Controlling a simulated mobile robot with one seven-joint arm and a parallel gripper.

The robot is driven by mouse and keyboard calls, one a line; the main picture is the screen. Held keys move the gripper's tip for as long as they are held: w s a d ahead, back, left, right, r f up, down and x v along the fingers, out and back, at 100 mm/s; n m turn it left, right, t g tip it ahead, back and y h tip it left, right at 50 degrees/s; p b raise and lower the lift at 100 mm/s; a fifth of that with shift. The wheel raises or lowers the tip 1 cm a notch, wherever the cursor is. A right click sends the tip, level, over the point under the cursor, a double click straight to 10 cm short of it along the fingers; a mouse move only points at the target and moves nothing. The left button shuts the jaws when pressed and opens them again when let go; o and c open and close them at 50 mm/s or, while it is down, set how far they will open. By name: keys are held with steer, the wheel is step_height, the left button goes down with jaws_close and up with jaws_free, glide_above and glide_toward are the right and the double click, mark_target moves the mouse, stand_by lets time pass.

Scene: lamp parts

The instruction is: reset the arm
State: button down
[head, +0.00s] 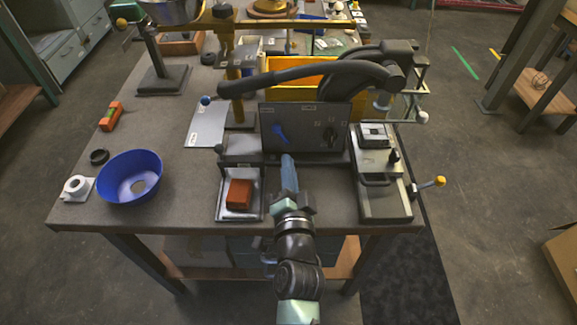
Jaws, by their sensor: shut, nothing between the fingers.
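My arm reaches in from the bottom of the head view, and my gripper (288,160) is at the front middle of the workbench. Its narrow bluish fingers look shut and empty. They point at the lower edge of a dark control panel (305,128); I cannot tell whether they touch it. Among the possible lamp parts, a blue bowl-shaped shade (118,168) with a hole in its bottom lies at the left. A white round fitting (76,187) and a black ring (99,156) are beside it.
An orange block (239,194) lies on a small tray (224,213) just left of my gripper. A metal fixture (384,203) stands to the right. A black lever machine (385,70) and a yellow bin (285,66) are behind. The bench's (160,215) front left has bare room.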

step_height(320, 180, up, 32)
steer(key=a+n+t+y+p, duration=0.1)
steer(key=a+n+t+p, duration=0.1)
steer(key=n+t, duration=0.35)
steer(key=s+d+r+n+t+h+p, duration=0.1)
steer(key=s+r+n+t, duration=0.1)
steer(key=s+r, duration=0.6)
steer(key=s+r+n+t+h+p, duration=0.1)
steer(key=s+r, duration=0.6)
steer(key=r, duration=0.9)
steer(key=shift+s+d+n+t, duration=0.35)
steer(key=shift+d+n+t, duration=0.05)
steer(key=shift+n+t, duration=0.35)
steer(key=shift+f, duration=0.1)
